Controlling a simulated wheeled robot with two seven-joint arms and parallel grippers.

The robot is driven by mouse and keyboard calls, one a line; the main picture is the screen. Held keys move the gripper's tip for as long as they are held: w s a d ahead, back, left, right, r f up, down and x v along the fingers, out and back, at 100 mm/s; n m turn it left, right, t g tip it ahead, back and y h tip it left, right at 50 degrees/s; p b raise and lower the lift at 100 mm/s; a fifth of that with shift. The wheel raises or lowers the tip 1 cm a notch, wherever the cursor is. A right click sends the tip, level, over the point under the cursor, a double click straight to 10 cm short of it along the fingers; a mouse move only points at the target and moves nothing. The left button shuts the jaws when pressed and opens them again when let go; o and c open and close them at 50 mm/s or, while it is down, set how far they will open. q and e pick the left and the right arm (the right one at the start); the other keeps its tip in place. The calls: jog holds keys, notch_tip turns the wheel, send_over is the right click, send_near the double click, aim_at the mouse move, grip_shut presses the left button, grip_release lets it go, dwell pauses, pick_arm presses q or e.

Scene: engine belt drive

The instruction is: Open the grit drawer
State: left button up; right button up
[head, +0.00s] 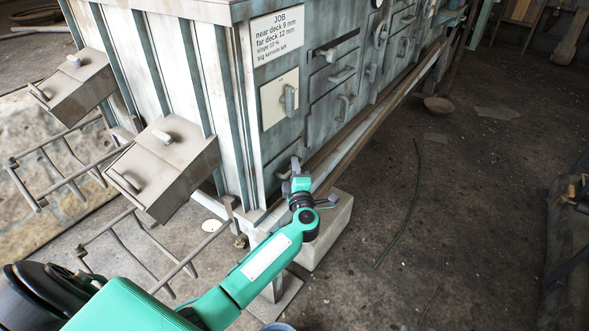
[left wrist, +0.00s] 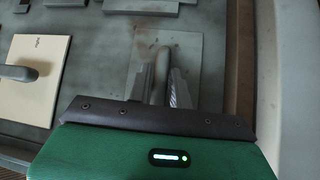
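The grey-green machine (head: 237,110) stands at the upper middle of the head view, with several drawers and handles on its front. My left gripper (head: 296,177) is at the low near corner of that front, at a handle there. In the left wrist view the upright grey handle (left wrist: 159,66) stands on a pale worn plate (left wrist: 204,62). The fingers of my left gripper (left wrist: 162,84) lie close on both sides of the handle and look shut on it. The drawer front around the plate looks closed. I cannot read a label on it. My right gripper is not in view.
A cream plate with a handle (left wrist: 32,75) is to the left of the gripper. Two grey boxes (head: 163,167) and metal racks (head: 139,247) stick out at the machine's left side. A pale block (head: 327,232) lies under the corner. The floor to the right is mostly clear.

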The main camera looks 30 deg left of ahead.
pick_arm(q)
grip_shut()
jog(key=shift+d, duration=0.15)
